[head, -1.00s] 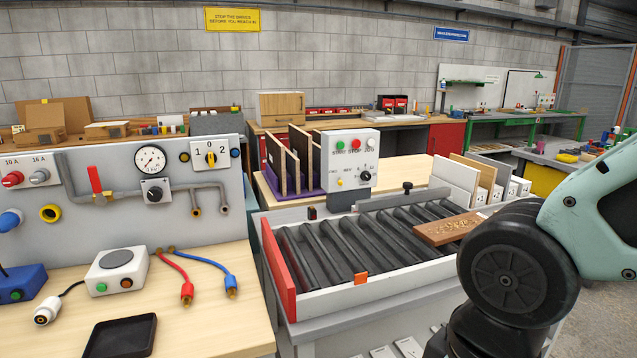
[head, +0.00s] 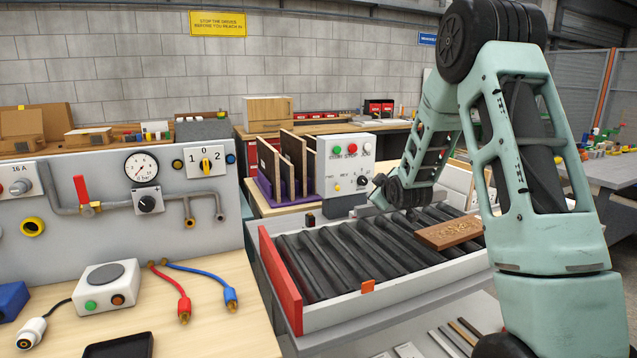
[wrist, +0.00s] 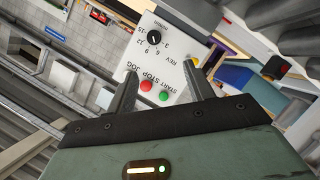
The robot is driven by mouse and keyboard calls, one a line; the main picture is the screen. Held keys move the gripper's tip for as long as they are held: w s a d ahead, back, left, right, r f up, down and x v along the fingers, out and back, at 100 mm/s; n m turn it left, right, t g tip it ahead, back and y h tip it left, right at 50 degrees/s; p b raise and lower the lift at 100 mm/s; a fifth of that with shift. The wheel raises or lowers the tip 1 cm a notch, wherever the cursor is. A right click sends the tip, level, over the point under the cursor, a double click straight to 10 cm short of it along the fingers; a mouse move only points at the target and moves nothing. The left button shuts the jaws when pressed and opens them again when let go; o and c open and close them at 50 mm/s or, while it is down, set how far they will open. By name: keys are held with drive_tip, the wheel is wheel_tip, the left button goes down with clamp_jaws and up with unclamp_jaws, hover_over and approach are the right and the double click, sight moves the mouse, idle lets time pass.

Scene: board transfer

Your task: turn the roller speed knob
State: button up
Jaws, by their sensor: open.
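The roller speed knob (head: 362,181) is a small black dial on the front of the white control box (head: 333,160), which stands behind the roller bed. In the wrist view the knob (wrist: 154,37) shows with its number scale, on a box face (wrist: 172,60) that appears upside down. My gripper (wrist: 160,80) is open and empty, its two fingers pointing toward that face. The knob lies beyond the fingertips, nearer the left finger, and apart from them. In the head view my arm covers the area just right of the box, so the fingertips are hard to make out.
The roller bed (head: 350,262) has a red end plate (head: 279,279) and a brown board (head: 447,233) on it. Start, stop and jog buttons line the box top. Dark upright boards (head: 283,165) stand left of the box. A bench panel with another dial (head: 148,202) is at left.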

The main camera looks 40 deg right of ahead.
sight(363, 182)
drive_tip(key=p+x, duration=0.1)
drive_tip(key=x, duration=0.5)
drive_tip(key=p+x, duration=0.1)
drive_tip(key=x, duration=0.5)
drive_tip(key=d+r+p+x, duration=0.1)
drive_tip(key=x, duration=0.5)
drive_tip(key=shift+p, duration=0.3)
drive_tip(key=shift+s, duration=0.1)
drive_tip(key=c, duration=1)
drive_tip(key=shift+o, duration=0.2)
drive_tip(key=shift+f, duration=0.1)
